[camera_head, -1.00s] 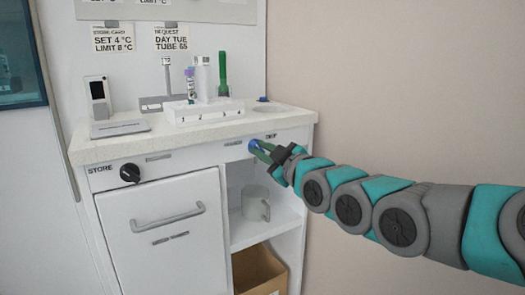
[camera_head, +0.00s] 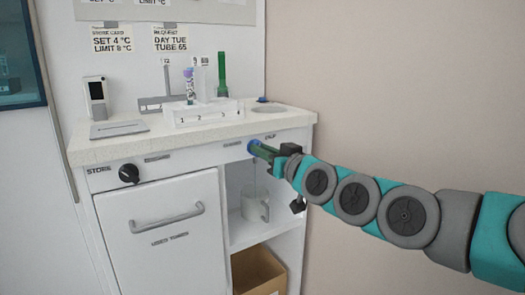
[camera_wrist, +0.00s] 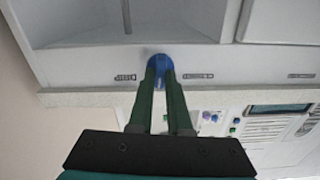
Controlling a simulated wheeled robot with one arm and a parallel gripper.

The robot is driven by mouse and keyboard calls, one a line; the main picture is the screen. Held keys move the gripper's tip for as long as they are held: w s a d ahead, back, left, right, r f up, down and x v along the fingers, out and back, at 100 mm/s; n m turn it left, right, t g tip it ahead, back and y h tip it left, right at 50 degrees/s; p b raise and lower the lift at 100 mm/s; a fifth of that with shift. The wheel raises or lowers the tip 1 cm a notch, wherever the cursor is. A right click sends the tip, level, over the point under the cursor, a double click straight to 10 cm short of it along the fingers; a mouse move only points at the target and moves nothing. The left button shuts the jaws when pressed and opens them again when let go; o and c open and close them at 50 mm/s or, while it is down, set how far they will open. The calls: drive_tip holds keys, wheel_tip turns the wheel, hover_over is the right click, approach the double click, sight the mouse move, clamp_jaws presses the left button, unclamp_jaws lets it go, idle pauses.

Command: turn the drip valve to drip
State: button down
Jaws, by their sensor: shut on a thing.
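The drip valve is a blue knob (camera_head: 253,147) on the white front panel under the counter's right part. A small label that seems to read DRIP (camera_head: 270,136) is up and right of it; another small label (camera_head: 232,144) to its left is blurred. My gripper (camera_head: 259,150) has its green fingers shut on the knob, coming from the right. In the wrist view the blue knob (camera_wrist: 158,61) shows between and beyond the fingertips (camera_wrist: 160,72). Fingers hide part of it, so its pointing direction cannot be told. A thin vertical line shows below, above a white mug (camera_head: 254,207).
The mug stands on the open shelf, above a cardboard box (camera_head: 259,273). A black STORE knob (camera_head: 129,173) and a closed door with a handle (camera_head: 168,218) are left. A white tube rack (camera_head: 203,113) stands on the counter. The wall at right is bare.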

drive_tip(key=m, duration=0.6)
drive_tip(key=shift+m+p, duration=0.3)
drive_tip(key=shift+p, duration=0.05)
drive_tip(key=shift+f, duration=0.1)
idle(0.4)
drive_tip(key=c, duration=0.9)
unclamp_jaws()
drive_tip(key=shift+d, duration=0.1)
drive_tip(key=shift+o, duration=0.2)
drive_tip(key=shift+d, duration=0.1)
drive_tip(key=b+v, duration=0.1)
drive_tip(key=v, duration=0.6)
drive_tip(key=shift+s+d, duration=0.15)
drive_tip(key=shift+s, duration=0.15)
